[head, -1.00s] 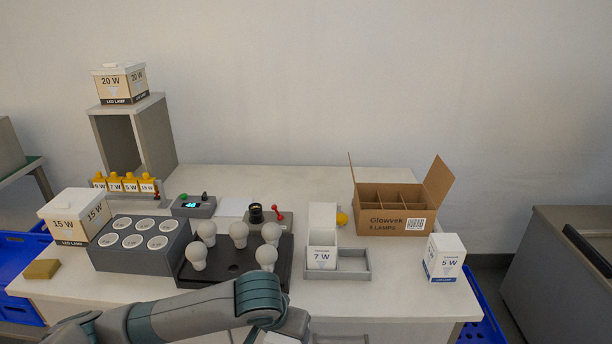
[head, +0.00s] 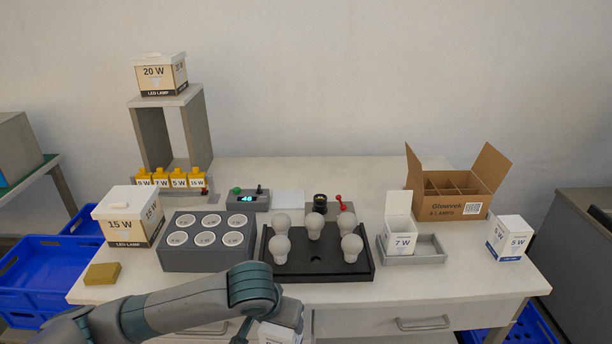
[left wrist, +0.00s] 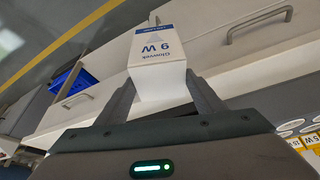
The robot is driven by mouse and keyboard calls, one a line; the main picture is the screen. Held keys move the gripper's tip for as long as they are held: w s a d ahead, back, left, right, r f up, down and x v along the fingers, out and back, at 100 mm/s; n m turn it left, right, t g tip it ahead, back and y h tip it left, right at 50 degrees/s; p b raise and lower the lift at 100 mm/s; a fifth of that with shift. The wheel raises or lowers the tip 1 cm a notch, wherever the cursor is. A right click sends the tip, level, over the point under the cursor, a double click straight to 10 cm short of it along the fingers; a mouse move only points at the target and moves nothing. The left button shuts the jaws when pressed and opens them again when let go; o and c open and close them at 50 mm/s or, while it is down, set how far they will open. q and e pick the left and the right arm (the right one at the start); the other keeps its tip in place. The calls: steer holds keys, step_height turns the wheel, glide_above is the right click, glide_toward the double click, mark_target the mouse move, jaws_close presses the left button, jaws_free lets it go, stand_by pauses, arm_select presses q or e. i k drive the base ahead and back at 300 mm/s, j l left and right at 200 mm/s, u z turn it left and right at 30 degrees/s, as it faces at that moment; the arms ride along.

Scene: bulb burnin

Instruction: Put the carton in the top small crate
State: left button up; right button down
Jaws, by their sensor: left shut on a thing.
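A white carton with blue print reading 9 W (left wrist: 158,55) is held between the two fingers of my left gripper (left wrist: 162,84), in front of the bench drawers. In the head view, the top of this carton (head: 279,333) shows at the bottom edge, below my forearm; the fingers are mostly hidden there. Blue crates stand on the left beside the bench: a nearer one (head: 28,262) and another behind it (head: 68,213). I cannot tell which is the top small crate. My right gripper is not in view.
The bench holds a 15 W box (head: 118,232), a grey socket block (head: 190,258), a black bulb tray (head: 330,274), a 7 W carton (head: 400,243), a 5 W carton (head: 509,240) and a brown box (head: 455,208). Another blue crate (head: 530,328) is low at right.

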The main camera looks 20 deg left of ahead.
mark_target(55, 277)
steer(key=k+j, duration=0.1)
steer(key=j, duration=0.4)
steer(key=k+j+z, duration=0.1)
steer(key=j, duration=0.45)
steer(key=k+j, duration=0.15)
steer(key=j, duration=0.35)
steer(key=k+j+z, duration=0.15)
steer(key=j, duration=0.4)
steer(key=k+j, duration=0.15)
steer(key=j, duration=0.35)
steer(key=k+j+z, duration=0.1)
steer(key=j, duration=0.4)
steer(key=k+j, duration=0.25)
steer(key=j, duration=0.2)
steer(key=k+j+z, duration=0.1)
steer(key=j, duration=0.4)
steer(key=k+j, duration=0.1)
steer(key=j, duration=0.25)
steer(key=k+j, duration=0.1)
steer(key=j, duration=0.25)
steer(key=k+j, duration=0.1)
steer(key=j, duration=0.3)
steer(key=k+j+z, duration=0.1)
steer(key=j, duration=0.25)
